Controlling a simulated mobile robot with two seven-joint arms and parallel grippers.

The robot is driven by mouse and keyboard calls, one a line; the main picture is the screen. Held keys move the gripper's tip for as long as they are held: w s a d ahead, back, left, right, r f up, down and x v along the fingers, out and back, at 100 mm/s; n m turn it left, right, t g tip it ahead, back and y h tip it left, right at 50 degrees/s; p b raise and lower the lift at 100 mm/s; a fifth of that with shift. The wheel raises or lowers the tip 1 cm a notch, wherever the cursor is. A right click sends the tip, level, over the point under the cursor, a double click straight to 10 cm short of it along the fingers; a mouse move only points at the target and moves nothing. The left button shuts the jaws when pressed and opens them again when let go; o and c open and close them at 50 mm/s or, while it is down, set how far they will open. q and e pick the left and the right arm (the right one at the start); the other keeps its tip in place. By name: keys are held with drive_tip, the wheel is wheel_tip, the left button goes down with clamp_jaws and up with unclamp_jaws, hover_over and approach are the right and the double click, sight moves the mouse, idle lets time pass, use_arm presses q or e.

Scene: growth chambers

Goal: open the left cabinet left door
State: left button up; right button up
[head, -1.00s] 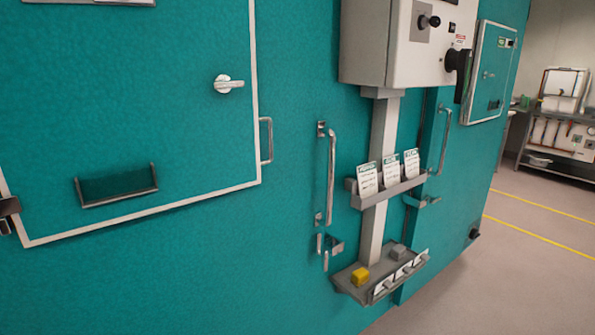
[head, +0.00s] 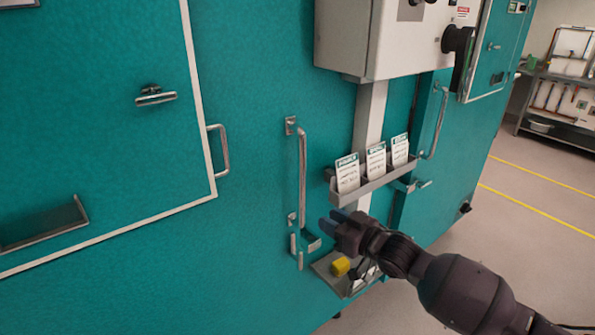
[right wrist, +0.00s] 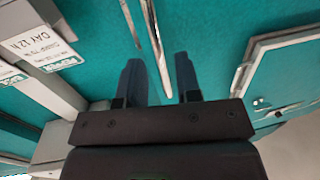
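The teal cabinet door (head: 250,95) fills the left and middle of the head view and looks closed. A long upright metal bar handle (head: 302,180) is mounted on it. My right gripper (head: 328,222) is just right of the handle's lower part, with its fingers pointing left toward the door. In the right wrist view my right gripper (right wrist: 160,80) is open, its two dark fingers apart. A metal bar handle (right wrist: 156,40) runs down to between the fingertips in that view, and neither finger clearly touches it. My left gripper is not in view.
A white-framed hatch (head: 190,60) with a small handle (head: 222,150) is at left. Right of the bar handle are a card rack (head: 375,187), a lower shelf with a yellow block (head: 340,266), and a control box (head: 345,35) above. Open floor (head: 530,230) lies at right.

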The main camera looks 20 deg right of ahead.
drive_tip(key=w+a+r, duration=0.2)
drive_tip(key=w, duration=0.3)
drive_tip(key=w+a+r+p, duration=0.1)
drive_tip(key=w+a+r, duration=0.2)
drive_tip(key=w, duration=0.3)
drive_tip(key=shift+w+n+y, duration=0.3)
drive_tip(key=shift+a, duration=0.1)
clamp_jaws()
